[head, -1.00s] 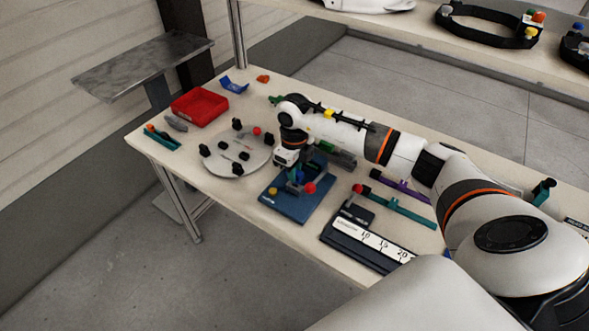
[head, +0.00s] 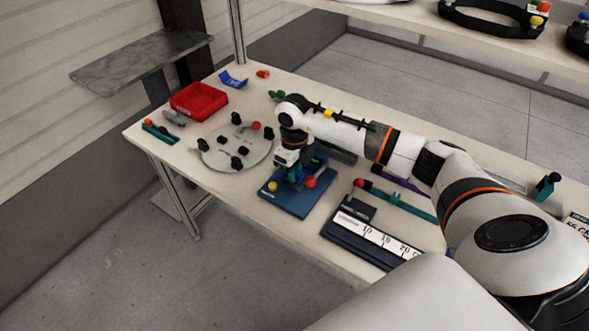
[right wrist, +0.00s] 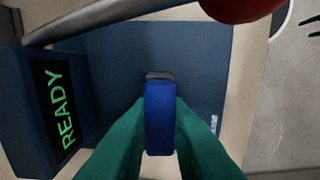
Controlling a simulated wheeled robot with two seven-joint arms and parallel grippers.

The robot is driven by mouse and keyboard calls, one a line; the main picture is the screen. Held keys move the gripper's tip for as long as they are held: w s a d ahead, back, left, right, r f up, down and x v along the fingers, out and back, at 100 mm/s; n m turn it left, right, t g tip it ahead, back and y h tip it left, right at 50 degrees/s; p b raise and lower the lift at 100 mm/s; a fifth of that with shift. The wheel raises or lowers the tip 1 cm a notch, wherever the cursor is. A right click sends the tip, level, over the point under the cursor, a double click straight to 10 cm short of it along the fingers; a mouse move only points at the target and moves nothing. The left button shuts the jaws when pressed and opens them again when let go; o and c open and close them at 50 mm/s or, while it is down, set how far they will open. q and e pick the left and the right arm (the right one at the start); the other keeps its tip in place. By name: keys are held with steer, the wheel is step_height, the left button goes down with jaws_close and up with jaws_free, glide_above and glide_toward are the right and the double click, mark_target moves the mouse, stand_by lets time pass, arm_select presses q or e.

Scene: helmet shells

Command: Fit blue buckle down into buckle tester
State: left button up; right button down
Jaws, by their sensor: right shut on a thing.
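The blue buckle (right wrist: 160,118) is held between the green fingers of my right gripper (right wrist: 160,135) in the right wrist view. Its far end meets a small grey piece (right wrist: 159,75) over the dark blue base; I cannot tell whether it is seated. The buckle tester (head: 283,203) is a dark blue plate on the table in the head view, with a red ball knob (head: 310,182). Its display (right wrist: 60,112) reads READY in green. In the head view my right gripper (head: 294,172) points down over the tester and partly hides it. My left gripper is not in view.
A round grey plate (head: 225,160) with black clamps lies left of the tester. A red bin (head: 198,101) stands farther back. A dark scale fixture (head: 362,243) is to the right, and a teal bar (head: 405,206) lies behind it. The table's front edge is close by.

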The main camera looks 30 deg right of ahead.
steer(key=shift+f, duration=0.25)
steer(key=c, duration=1.3)
jaws_free()
steer(key=shift+r, duration=0.1)
step_height(320, 180, up, 12)
steer(key=b, duration=0.1)
steer(key=shift+b, duration=0.35)
